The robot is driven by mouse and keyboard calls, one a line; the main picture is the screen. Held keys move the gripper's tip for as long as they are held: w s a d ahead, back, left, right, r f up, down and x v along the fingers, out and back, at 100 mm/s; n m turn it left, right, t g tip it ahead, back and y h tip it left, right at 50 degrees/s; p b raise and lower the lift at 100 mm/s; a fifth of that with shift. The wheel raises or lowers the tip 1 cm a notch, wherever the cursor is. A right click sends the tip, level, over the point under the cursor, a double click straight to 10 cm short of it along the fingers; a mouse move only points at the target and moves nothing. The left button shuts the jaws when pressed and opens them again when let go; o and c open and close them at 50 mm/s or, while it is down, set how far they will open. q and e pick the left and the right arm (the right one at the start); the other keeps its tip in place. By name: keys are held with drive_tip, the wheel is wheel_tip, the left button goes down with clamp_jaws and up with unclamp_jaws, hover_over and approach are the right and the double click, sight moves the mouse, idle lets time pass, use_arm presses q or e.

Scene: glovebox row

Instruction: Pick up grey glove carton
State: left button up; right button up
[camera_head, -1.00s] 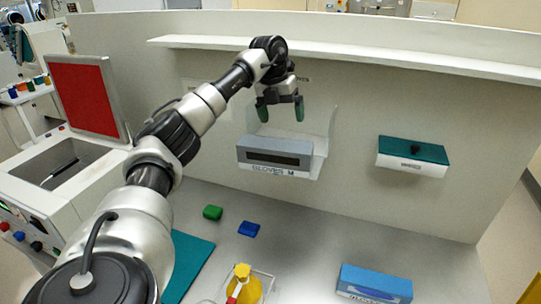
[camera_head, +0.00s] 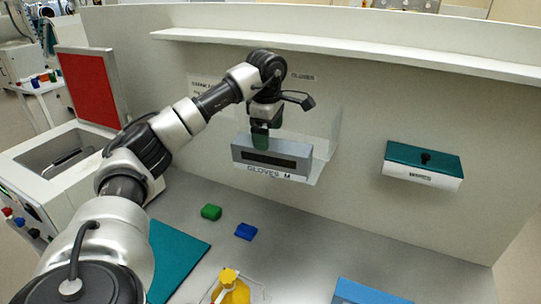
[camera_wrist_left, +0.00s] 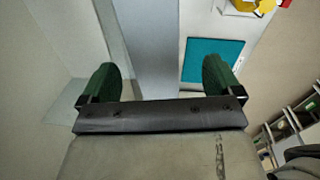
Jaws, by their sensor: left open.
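The grey glove carton (camera_head: 240,155), with a dark slot in its front, sits in a clear wall holder (camera_head: 325,140) labelled "GLOVES M". My left gripper (camera_head: 261,138) points down at the top of the carton, left of its middle. In the left wrist view the grey carton (camera_wrist_left: 152,45) runs between the two green fingertips of the open gripper (camera_wrist_left: 160,82). One finger is on each side of it, with gaps showing. In the head view one finger largely hides the other. My right gripper is not in view.
A teal-lidded wipes box (camera_head: 424,166) hangs on the wall to the right. A shelf (camera_head: 350,51) runs above. Below are green (camera_head: 211,212) and blue (camera_head: 246,231) blocks, a teal mat (camera_head: 175,262), a yellow bottle (camera_head: 232,291) and a blue carton (camera_head: 365,293).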

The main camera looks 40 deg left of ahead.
sight(271, 144)
use_arm(q)
drive_tip(key=shift+w+f, duration=0.2)
drive_tip(key=shift+f, duration=0.5)
drive_tip(key=f+p, duration=0.1)
drive_tip(key=f, duration=0.1)
drive_tip(key=w+f+p, duration=0.1)
drive_tip(key=f, duration=0.1)
drive_tip(key=shift+a+f, duration=0.1)
drive_tip(key=shift+f, duration=0.45)
drive_tip(key=shift+c, duration=0.2)
drive_tip(key=c, duration=1)
